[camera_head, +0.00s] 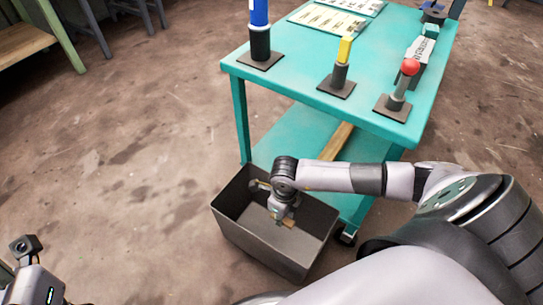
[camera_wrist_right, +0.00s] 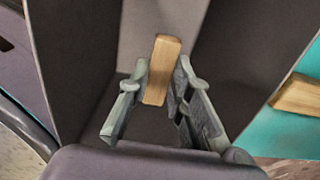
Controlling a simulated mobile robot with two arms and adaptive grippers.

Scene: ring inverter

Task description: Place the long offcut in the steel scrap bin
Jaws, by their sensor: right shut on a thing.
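The steel scrap bin (camera_head: 262,249) is a dark grey open box on the floor, and its inner walls (camera_wrist_right: 75,60) fill much of the right wrist view. My right gripper (camera_head: 280,219) reaches down inside the bin's opening. It is shut on a wooden offcut (camera_wrist_right: 162,68), a pale brown bar that sticks out between the fingertips. In the head view only a small part of the offcut (camera_head: 288,223) shows. Its full length is hidden. My left gripper is out of frame; only part of the left arm shows at the lower left.
A teal two-shelf cart stands behind the bin, with its top edge (camera_head: 300,95) above it. A wooden piece (camera_head: 335,141) lies on its lower shelf. A blue cylinder (camera_head: 259,14), a yellow-topped stand (camera_head: 344,50) and a red-knobbed stand (camera_head: 409,68) are on top.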

